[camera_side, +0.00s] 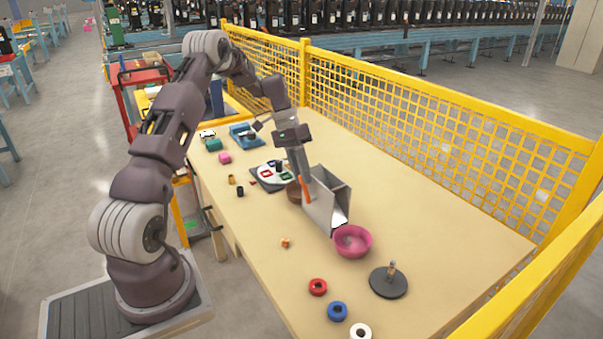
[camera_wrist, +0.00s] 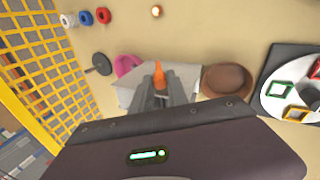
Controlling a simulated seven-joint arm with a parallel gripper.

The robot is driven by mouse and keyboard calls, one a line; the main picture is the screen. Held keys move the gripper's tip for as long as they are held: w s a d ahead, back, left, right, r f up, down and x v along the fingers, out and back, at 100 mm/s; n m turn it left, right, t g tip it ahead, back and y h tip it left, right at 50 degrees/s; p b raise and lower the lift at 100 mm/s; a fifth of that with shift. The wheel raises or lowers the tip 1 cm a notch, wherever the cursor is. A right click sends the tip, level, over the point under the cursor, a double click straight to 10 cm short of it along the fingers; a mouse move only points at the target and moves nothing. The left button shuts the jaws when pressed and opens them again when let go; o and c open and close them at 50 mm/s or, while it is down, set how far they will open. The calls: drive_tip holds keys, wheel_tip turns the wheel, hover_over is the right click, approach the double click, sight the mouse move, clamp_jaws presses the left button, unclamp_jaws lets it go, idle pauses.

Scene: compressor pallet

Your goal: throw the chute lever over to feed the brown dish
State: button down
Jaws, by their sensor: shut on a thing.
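The chute (camera_side: 325,200) is a grey metal box standing on the table, and it also shows in the wrist view (camera_wrist: 130,98). The orange lever (camera_side: 306,189) is on its near face; its orange tip shows between my fingers in the wrist view (camera_wrist: 159,72). My gripper (camera_side: 302,174) is shut on the lever, and its fingers (camera_wrist: 160,92) reach over the chute. The brown dish (camera_side: 293,192) sits on the chute's left, partly hidden by the arm and chute; it is clear in the wrist view (camera_wrist: 228,82). A pink bowl (camera_side: 353,242) stands on the chute's other side.
Red (camera_side: 317,287), blue (camera_side: 337,311) and white (camera_side: 360,331) rings lie at the table's near end beside a dark disc with a peg (camera_side: 389,281). A round board with coloured frames (camera_side: 270,173) lies beyond the dish. Yellow mesh fencing (camera_side: 440,135) borders the table.

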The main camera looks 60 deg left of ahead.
idle(0.9)
drive_tip(key=shift+d+r+y, duration=0.2)
drive_tip(key=shift+d+y, duration=0.25)
drive_tip(key=shift+y, duration=0.15)
drive_tip(key=shift+d+r+y, duration=0.2)
drive_tip(key=shift+d+y, duration=0.2)
drive_tip(key=shift+y, duration=0.2)
drive_tip(key=d+y, duration=0.2)
drive_tip(key=y, duration=0.1)
drive_tip(key=shift+d+r, duration=0.15)
drive_tip(key=shift+d, duration=0.15)
drive_tip(key=shift+d+f+y, duration=0.3)
drive_tip(key=shift+d+y, duration=0.6)
drive_tip(key=shift+y, duration=0.6)
drive_tip(key=shift+d+f+y, duration=0.25)
drive_tip(key=shift+d+y, duration=0.6)
drive_tip(key=shift+y, duration=0.65)
drive_tip(key=shift+f, duration=0.1)
drive_tip(key=c, duration=1.3)
unclamp_jaws()
drive_tip(key=shift+d, duration=0.1)
